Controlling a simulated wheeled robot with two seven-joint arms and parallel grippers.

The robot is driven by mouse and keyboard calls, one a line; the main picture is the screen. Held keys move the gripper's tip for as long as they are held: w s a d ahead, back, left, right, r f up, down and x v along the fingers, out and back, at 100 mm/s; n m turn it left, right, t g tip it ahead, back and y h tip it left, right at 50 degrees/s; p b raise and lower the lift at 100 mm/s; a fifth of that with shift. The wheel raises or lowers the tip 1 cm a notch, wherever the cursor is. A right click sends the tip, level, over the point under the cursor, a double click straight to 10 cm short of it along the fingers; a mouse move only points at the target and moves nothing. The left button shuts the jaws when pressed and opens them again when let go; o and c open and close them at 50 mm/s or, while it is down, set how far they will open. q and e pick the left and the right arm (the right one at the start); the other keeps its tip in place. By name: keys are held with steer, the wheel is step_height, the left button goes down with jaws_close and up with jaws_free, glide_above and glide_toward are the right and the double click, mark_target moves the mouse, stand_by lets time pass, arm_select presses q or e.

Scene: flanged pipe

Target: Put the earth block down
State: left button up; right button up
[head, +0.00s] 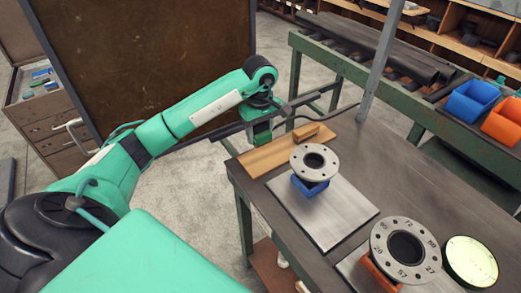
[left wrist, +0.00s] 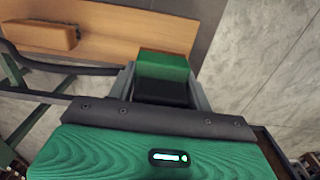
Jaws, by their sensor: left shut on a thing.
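The earth block (left wrist: 163,75) is a small green block with a dark lower part. My left gripper (head: 262,128) is shut on it. In the left wrist view the block shows between the two grey fingers, its green end beyond the tips. In the head view the block is at the left end of a wooden board (head: 262,159), near the table's left edge. In the left wrist view it overlaps the board's right end. I cannot tell whether it touches the board. My right gripper is not in view.
A brown wooden block (head: 306,134) lies on the board. A flanged pipe (head: 298,158) stands on a blue support over a metal plate (head: 340,222). Another flange (head: 388,236) sits on an orange support, beside a pale green disc (head: 470,262). A grey post (head: 384,55) rises behind the table.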

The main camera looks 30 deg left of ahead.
mark_target(260, 160)
arm_select(q)
step_height(260, 160, down, 4)
steer(key=shift+p, duration=0.35)
steer(key=shift+f, duration=0.45)
step_height(260, 160, down, 3)
steer(key=shift+p, duration=0.4)
steer(key=shift+f, duration=0.25)
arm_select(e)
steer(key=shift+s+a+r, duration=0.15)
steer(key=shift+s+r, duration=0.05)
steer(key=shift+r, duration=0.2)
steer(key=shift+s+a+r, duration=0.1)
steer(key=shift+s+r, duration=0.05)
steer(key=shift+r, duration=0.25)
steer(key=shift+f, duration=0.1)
arm_select(q)
steer(key=o, duration=1.5)
steer(key=shift+f, duration=0.1)
steer(key=shift+c, duration=0.2)
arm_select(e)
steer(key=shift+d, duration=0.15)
